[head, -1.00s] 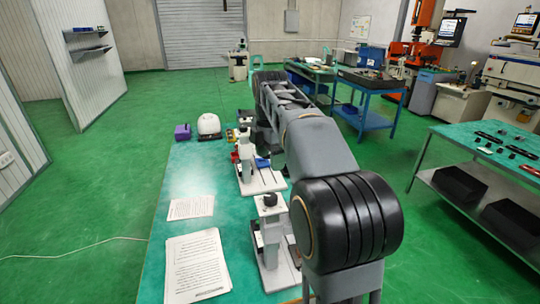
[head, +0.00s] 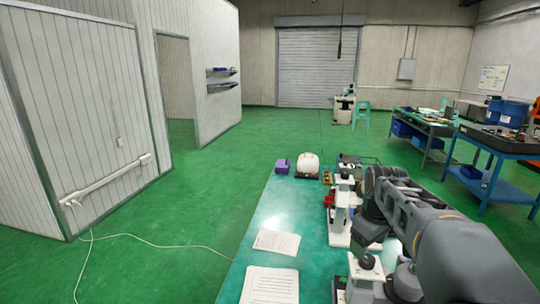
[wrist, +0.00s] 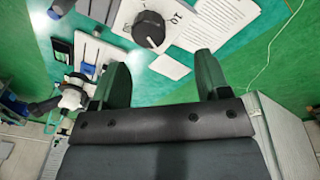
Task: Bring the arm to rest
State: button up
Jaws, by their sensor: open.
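My arm reaches in from the right in the head view, out over the green workbench (head: 282,205). My gripper (wrist: 162,78) shows in the wrist view with its two dark fingers wide apart and nothing between them. It is above the bench, beyond a white stand with a black knob (wrist: 149,29). In the head view the fingertips are hidden or too small to tell.
White-based stands (head: 341,215) line the bench beside my arm. Printed sheets (head: 270,285) lie at the near left of the bench. A purple box (head: 282,166) and a white rounded object (head: 307,165) stand at its far end. A cable (head: 125,236) crosses the open green floor.

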jog(key=s+a+f+m+t, duration=0.1)
jog(key=s+a+f+m, duration=0.2)
jog(key=s, duration=0.4)
jog(key=s+a+f+m+t, duration=0.2)
jog(key=s+a+f+m, duration=0.1)
jog(key=s, duration=0.5)
jog(key=shift+a, duration=0.9)
jog(key=shift+f, duration=0.1)
